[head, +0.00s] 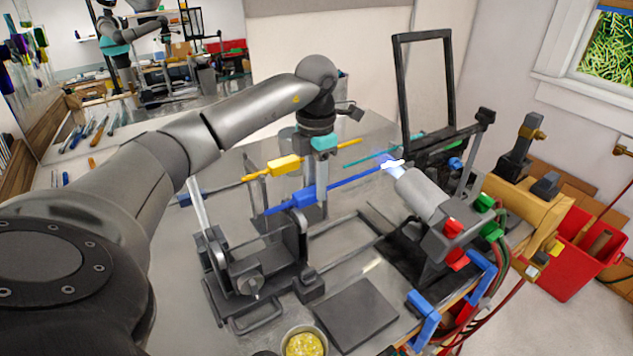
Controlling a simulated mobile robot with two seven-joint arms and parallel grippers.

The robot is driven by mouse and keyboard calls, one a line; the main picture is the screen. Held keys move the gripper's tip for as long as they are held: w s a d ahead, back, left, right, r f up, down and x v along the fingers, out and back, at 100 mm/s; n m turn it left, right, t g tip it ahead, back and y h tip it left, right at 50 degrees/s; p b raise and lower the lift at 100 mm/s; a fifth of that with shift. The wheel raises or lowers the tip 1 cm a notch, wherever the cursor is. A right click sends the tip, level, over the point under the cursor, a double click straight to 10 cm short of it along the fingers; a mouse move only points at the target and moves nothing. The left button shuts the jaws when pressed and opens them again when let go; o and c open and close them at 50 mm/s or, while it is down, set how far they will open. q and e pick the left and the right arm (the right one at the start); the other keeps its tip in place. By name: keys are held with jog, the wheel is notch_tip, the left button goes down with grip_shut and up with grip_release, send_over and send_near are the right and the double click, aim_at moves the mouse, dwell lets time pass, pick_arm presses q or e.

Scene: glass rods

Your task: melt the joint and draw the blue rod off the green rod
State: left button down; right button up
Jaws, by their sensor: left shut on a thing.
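The blue rod (349,181) runs from a blue block (304,197) up and right to the burner's flame. My left gripper (321,193) comes down from above beside this block and is shut on the blue rod. A thin teal-green rod (362,161), which looks like the green rod, lies behind the blue one and slants up to the right. The grey burner (420,195) has a bright white-blue flame (391,164) at its mouth, over the blue rod's right end. The glow hides the joint, so I cannot tell whether the rods touch. My right gripper is out of view.
A dark upright frame (398,85) stands behind the burner. A dark metal stand (258,262) and a grey plate (355,312) are in front. A red bin (575,262) is at the right.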

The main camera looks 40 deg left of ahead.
pick_arm(q)
jog(key=shift+s+a+r+p, duration=0.15)
jog(key=shift+s+r+p, duration=0.1)
jog(key=shift+r+p, duration=0.4)
dwell(0.6)
jog(key=shift+s, duration=0.25)
jog(key=r, duration=0.1)
jog(key=r+p, duration=0.1)
jog(key=shift+w+r, duration=0.25)
jog(key=shift+r, duration=0.05)
notch_tip(320, 180, up, 8)
jog(key=shift+f, duration=0.25)
